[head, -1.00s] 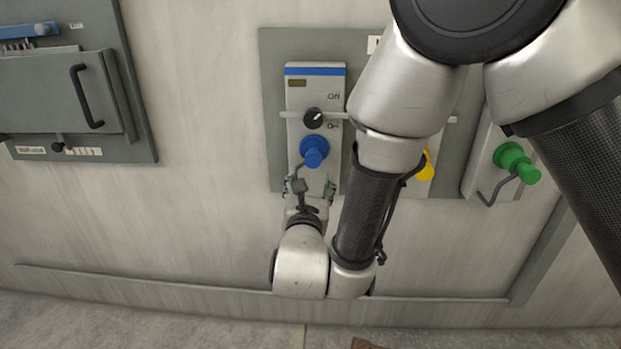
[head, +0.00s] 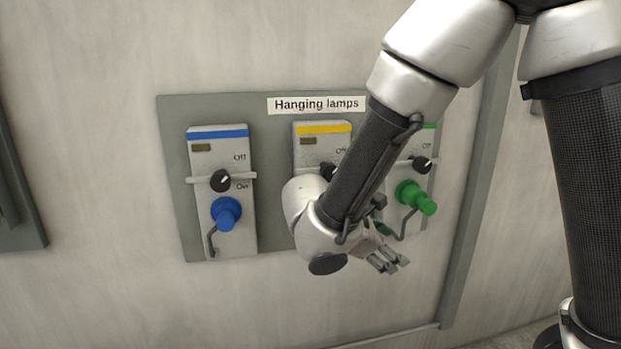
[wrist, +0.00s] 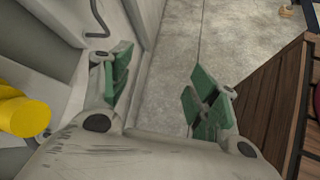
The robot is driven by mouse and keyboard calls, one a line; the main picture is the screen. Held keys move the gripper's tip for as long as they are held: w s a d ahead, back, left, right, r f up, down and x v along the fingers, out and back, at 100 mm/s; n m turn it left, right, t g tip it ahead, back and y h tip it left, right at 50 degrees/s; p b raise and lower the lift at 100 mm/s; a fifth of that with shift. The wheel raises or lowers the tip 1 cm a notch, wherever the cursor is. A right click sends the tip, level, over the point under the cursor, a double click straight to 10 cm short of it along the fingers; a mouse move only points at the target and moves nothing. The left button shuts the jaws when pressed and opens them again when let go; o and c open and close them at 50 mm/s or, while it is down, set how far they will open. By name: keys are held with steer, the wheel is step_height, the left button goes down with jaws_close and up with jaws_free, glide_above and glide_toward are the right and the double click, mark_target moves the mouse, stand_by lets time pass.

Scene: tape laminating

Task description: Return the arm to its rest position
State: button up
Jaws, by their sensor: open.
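My gripper (head: 388,262) hangs in front of the lamp panel in the head view, below the yellow and green units, with my arm folded above it. In the wrist view my gripper (wrist: 160,90) has its green-padded fingers spread wide with nothing between them. Beyond the fingers lie the wall's foot and the grey floor (wrist: 205,40). My gripper holds nothing.
The panel (head: 172,170) labelled "Hanging lamps" carries a blue unit (head: 218,150), a yellow unit (head: 322,135) partly behind my arm, and a green knob (head: 412,196). A yellow knob (wrist: 24,112) is close at left in the wrist view. A wooden slatted object (wrist: 275,100) stands at right.

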steer(key=s+d+r+m+y, duration=0.3)
steer(key=s+d+r+m, duration=0.1)
steer(key=s+d+m, duration=0.1)
steer(key=s+d+r+m+y, duration=0.3)
steer(key=s+d+m, duration=0.2)
steer(key=d+m, duration=0.2)
steer(key=s+d+r+m+g+y, duration=0.1)
steer(key=s+d+r+m+y, duration=0.2)
steer(key=d+m, duration=0.4)
steer(key=shift+s+d+r, duration=0.8)
steer(key=shift+s+d, duration=0.1)
steer(key=shift+s, duration=0.25)
steer(key=shift+o, duration=0.5)
steer(key=shift+a, duration=0.1)
